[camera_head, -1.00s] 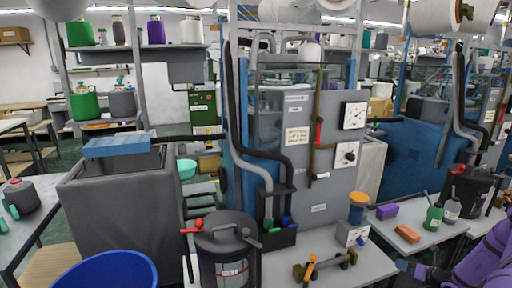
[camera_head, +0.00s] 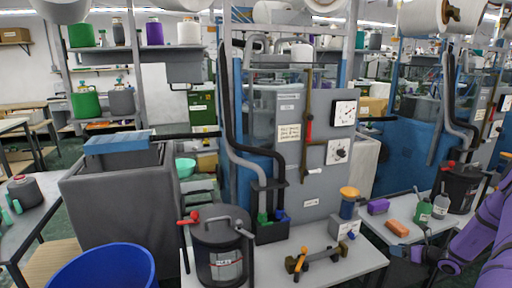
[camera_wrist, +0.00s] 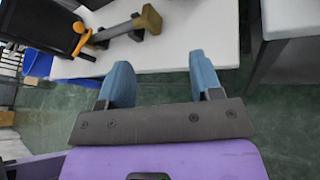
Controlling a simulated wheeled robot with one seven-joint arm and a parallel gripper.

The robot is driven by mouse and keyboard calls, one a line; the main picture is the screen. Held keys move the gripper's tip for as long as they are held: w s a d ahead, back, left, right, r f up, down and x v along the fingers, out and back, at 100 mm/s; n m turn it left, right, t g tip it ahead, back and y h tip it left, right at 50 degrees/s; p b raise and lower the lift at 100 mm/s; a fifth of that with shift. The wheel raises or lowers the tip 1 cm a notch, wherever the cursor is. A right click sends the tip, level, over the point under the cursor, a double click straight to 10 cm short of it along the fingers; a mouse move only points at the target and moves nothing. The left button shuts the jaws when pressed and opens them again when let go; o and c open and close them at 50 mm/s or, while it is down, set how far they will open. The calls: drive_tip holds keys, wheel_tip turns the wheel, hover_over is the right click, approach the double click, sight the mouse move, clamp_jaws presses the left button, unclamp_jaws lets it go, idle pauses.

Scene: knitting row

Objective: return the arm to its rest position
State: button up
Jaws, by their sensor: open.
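My purple arm comes in at the right edge of the head view, and my gripper (camera_head: 408,256) is low at the right, beside the front table. In the wrist view my gripper (camera_wrist: 160,82) shows two blue fingertips set wide apart. Nothing is between them. They are over the green floor, with the edge of a white tabletop (camera_wrist: 165,50) beyond them. I see no contact between the fingers and the table.
A bar with an orange clamp (camera_head: 320,260) lies on the front table (camera_head: 345,270), near a lidded dark pot (camera_head: 220,250). A second table (camera_head: 400,214) at the right holds a purple block (camera_head: 378,206), an orange brick (camera_head: 397,228) and bottles. A blue tub (camera_head: 105,272) stands at lower left.

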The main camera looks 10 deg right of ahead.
drive_tip(key=w+a+r+n+g+y, duration=0.1)
drive_tip(key=a+r+n+g, duration=0.1)
drive_tip(key=a+r+n, duration=0.55)
drive_tip(key=w+a+r+n+g+y, duration=0.1)
drive_tip(key=a+r+n+g, duration=0.3)
drive_tip(key=r, duration=0.7)
drive_tip(key=w+a+r+n+g, duration=0.1)
drive_tip(key=w+a+r+n, duration=0.15)
drive_tip(key=a+r, duration=0.6)
drive_tip(key=s+a+r+n+g+h, duration=0.1)
drive_tip(key=s+a+r+n, duration=0.15)
drive_tip(key=a+r, duration=0.2)
drive_tip(key=s+a+r+n+g, duration=0.1)
drive_tip(key=s+a+r+n, duration=0.15)
drive_tip(key=r, duration=0.25)
drive_tip(key=s+a+r+n+g+h, duration=0.1)
drive_tip(key=s+a+r+n+h, duration=0.3)
drive_tip(key=s+a+r+n, duration=0.65)
drive_tip(key=s+a+r+n+t+h, duration=0.1)
drive_tip(key=s+a+r+n, duration=0.1)
drive_tip(key=s, duration=0.6)
drive_tip(key=s+a+r+n+t+h, duration=0.1)
drive_tip(key=s+n, duration=0.3)
drive_tip(key=s, duration=0.5)
drive_tip(key=shift+s+a+r+t+h, duration=0.3)
drive_tip(key=shift+a+r+h, duration=0.1)
drive_tip(key=shift+a, duration=0.15)
